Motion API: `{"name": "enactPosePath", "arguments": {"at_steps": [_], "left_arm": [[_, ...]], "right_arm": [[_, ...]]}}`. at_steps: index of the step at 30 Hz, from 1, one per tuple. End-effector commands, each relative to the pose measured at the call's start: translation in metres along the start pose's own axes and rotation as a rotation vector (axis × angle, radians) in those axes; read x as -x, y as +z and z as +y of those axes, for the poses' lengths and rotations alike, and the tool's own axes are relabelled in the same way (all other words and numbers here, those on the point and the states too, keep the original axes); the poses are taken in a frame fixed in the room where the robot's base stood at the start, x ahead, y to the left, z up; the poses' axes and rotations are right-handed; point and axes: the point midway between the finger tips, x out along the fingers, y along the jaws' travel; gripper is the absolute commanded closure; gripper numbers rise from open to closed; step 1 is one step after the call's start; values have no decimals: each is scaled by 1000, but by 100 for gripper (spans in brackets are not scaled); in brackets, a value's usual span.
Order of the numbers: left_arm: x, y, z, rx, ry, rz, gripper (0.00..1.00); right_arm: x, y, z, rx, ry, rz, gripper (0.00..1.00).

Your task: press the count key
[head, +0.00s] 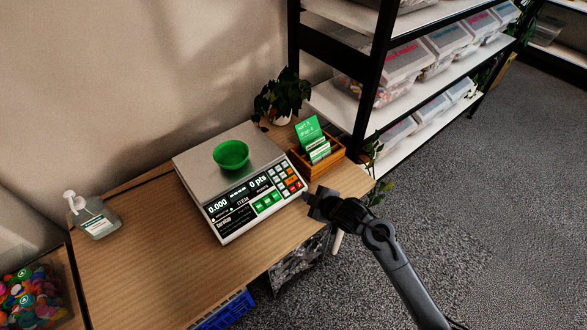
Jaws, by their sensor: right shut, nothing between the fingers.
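A counting scale (190,161) stands on the wooden table, with a green bowl (231,154) on its pan. Its sloped front panel shows a display reading 0.000 and 0 pts. Green keys (267,202) sit at the lower front of the panel, and a keypad (286,180) with white and orange-red keys sits at its right. The key lettering is too small to read, so I cannot tell which is the count key. My right gripper (308,197) is shut and empty, just right of the panel's front right corner and apparently apart from the keys. My left gripper is out of view.
A wooden card box (331,162) with green cards and a potted plant (283,97) stand behind the gripper. A pump bottle (96,218) is at the left. A shelf with clear bins (388,72) rises at the back right. The table's front left (150,270) is clear.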

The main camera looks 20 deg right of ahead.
Motion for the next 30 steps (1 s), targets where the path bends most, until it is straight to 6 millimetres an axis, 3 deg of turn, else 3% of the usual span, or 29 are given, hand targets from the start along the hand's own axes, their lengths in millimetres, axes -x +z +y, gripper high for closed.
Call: {"name": "enactPosePath", "arguments": {"at_steps": [1, 6, 12, 30], "left_arm": [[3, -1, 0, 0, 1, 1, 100], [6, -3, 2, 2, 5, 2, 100], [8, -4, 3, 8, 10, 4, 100], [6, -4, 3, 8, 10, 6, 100]], "right_arm": [[-8, -9, 21, 36, 11, 39, 100], [-23, -33, 66, 130, 33, 161, 100], [-28, -49, 95, 184, 49, 244, 100], [-30, -53, 102, 198, 54, 270, 100]]}}
